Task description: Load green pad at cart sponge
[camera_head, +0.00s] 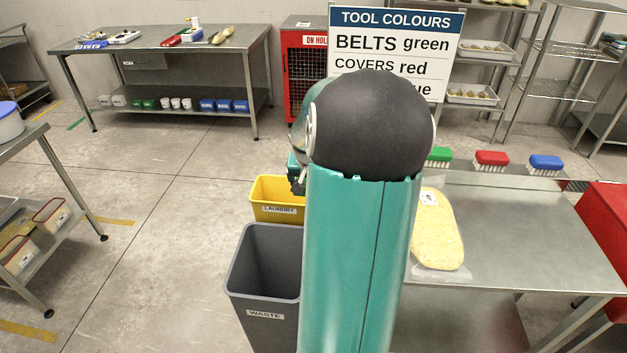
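A long pale-yellow, sponge-like slab (437,236) with a small white label lies on the right steel table, on a clear sheet or tray; my arm covers its left edge. A green brush (438,154) with white bristles stands at that table's back edge, partly behind my arm. I cannot make out a separate green pad or a cart sponge by name. My teal arm fills the middle of the view. A small teal and dark part of its far end (297,176) shows at its left; the fingers are hidden, and I see nothing held.
A red brush (491,158) and a blue brush (545,162) stand beside the green one. The sign (396,22) reads belts green, covers red; its last line is partly hidden. A yellow laundry bin (278,213) and grey waste bin (264,315) stand left of my arm. The right table's middle (525,235) is clear.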

